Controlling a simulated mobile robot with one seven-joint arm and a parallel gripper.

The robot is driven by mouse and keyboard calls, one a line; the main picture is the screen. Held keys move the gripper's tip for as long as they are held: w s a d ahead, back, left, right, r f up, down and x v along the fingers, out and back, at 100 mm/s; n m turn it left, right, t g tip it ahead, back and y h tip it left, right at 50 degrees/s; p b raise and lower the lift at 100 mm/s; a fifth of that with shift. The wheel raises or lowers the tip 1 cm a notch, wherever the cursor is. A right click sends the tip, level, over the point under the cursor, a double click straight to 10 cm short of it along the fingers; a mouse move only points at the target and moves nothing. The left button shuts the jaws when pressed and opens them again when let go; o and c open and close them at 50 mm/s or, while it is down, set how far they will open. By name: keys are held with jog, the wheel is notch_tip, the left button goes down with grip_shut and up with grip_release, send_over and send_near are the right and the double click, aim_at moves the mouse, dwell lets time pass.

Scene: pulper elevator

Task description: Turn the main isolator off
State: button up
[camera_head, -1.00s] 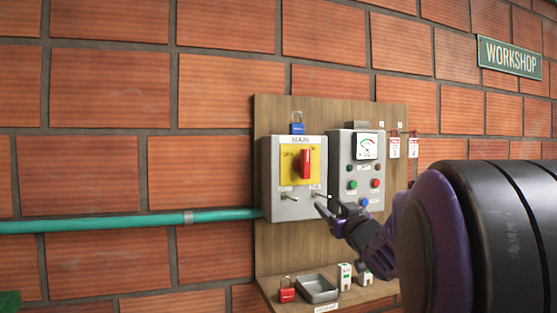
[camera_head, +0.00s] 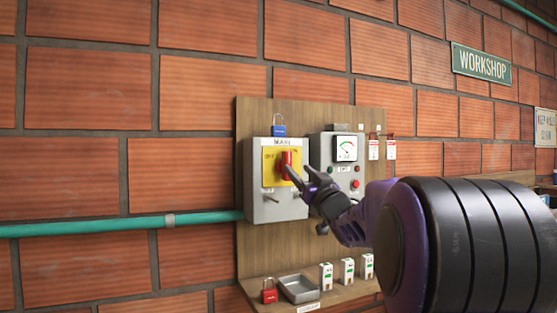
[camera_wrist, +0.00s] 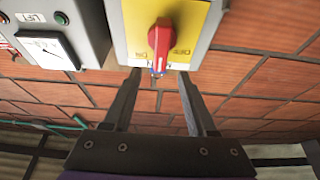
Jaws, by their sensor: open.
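The main isolator is a grey box (camera_head: 258,207) marked MAIN on a wooden board. It has a yellow plate (camera_head: 269,174) with a red handle (camera_head: 286,158) standing upright. In the wrist view the red handle (camera_wrist: 160,42) lies upright across the yellow plate (camera_wrist: 191,22), with lettering on both sides. My gripper (camera_head: 300,170) is open and empty in front of the handle's lower part. In the wrist view my gripper's (camera_wrist: 159,72) fingertips are spread to either side of the handle's line, and I see no clear contact. The fingers partly hide the box's right side in the head view.
A grey lift panel (camera_head: 321,158) with a gauge and buttons is close on the right. A blue padlock (camera_head: 279,131) sits above the isolator. A shelf below holds a red padlock (camera_head: 269,292), a grey tray (camera_head: 300,290) and several white blocks. Red-white tags (camera_head: 390,150) hang at right.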

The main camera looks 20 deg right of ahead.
aim_at(289, 160)
jog(key=x, duration=0.8)
jog(key=shift+w+r, duration=0.1)
jog(key=shift+w, duration=0.1)
grip_shut()
